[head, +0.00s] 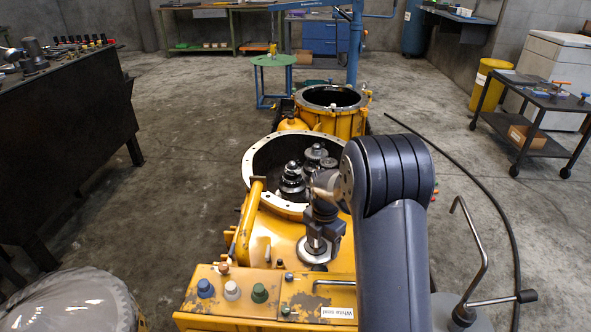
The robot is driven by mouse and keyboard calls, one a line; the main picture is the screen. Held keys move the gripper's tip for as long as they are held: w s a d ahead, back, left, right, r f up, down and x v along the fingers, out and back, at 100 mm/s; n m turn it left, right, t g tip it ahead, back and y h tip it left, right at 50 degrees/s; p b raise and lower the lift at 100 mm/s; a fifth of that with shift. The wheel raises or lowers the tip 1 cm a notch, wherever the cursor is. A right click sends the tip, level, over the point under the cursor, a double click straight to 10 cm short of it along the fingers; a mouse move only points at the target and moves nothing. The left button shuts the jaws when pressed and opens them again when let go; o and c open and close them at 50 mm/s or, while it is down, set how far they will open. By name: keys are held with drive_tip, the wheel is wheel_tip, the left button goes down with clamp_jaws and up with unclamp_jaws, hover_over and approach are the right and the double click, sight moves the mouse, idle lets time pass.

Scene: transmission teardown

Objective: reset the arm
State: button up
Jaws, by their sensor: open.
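My arm rises at the right of centre in the head view, a dark grey link with a ribbed elbow. Its wrist bends left and down to my gripper (320,232), which is small and dark against the yellow housing. The jaws are open, and I see nothing held between them. The gripper is over the near part of the yellow transmission housing (279,240), in front of its round opening. Gears and shafts (292,180) stand inside that opening. My arm hides the housing's right side.
Behind stands a second open yellow housing (345,122). A black bench (65,125) is at left, a dark cart (535,125) and yellow bin (490,85) at right. A bent metal crank (478,255) is close to my arm. A black hose (470,172) crosses otherwise open floor.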

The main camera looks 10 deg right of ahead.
drive_tip(key=shift+f+b, duration=0.85)
drive_tip(key=shift+f, duration=2.6)
drive_tip(key=shift+f, duration=0.1)
